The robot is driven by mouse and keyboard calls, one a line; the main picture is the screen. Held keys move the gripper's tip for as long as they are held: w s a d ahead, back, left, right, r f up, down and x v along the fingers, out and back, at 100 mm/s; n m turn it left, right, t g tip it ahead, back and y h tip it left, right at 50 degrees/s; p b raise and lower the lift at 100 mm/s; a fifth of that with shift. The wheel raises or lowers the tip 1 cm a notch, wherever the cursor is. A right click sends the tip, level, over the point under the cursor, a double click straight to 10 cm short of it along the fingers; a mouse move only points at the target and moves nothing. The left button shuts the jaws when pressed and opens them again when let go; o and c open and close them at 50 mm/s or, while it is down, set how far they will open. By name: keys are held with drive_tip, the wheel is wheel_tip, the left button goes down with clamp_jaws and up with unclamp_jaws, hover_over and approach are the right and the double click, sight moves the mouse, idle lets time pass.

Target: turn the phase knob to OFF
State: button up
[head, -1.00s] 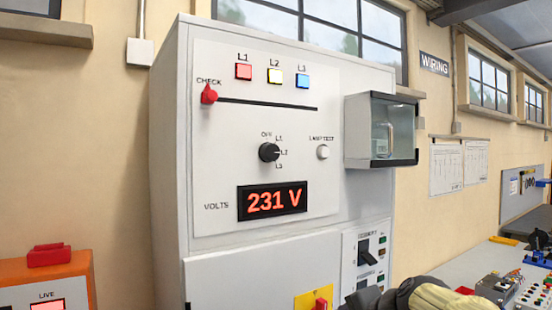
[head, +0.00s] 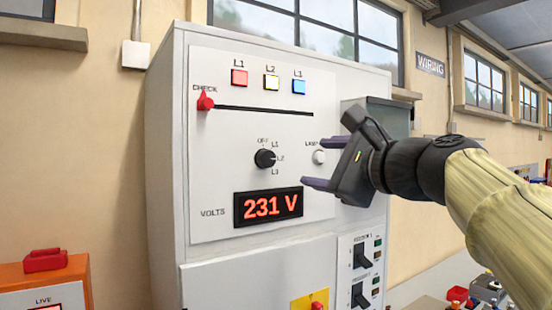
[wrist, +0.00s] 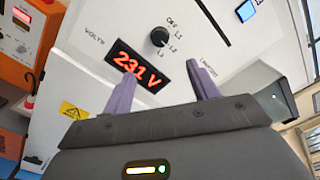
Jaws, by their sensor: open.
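The phase knob (head: 265,158) is a small black round knob on the white cabinet panel, with marks OFF, L1, L2 and L3 around it. Its white pointer line faces right, toward L2. It also shows in the wrist view (wrist: 160,37), ahead of the fingers. My gripper (head: 318,163) is open and empty, to the right of the knob and apart from it. Its purple fingers point left toward the panel, in front of the lamp test button (head: 319,157). The voltage display (head: 268,206) below the knob reads 231 V.
Breaker switches (head: 362,256) are below. The panel left of the knob is clear.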

sight(269, 159)
drive_tip(key=p+x, duration=0.6)
drive_tip(key=x, duration=0.9)
drive_tip(key=shift+w+a+r+p, duration=0.1)
drive_tip(key=shift+w+a+p, duration=0.1)
drive_tip(key=shift+p, duration=0.15)
drive_tip(key=shift+w+a, duration=0.25)
drive_tip(key=shift+w, duration=0.2)
drive_tip(key=shift+s, duration=0.1)
drive_tip(key=shift+c, duration=0.2)
drive_tip(key=c, duration=0.9)
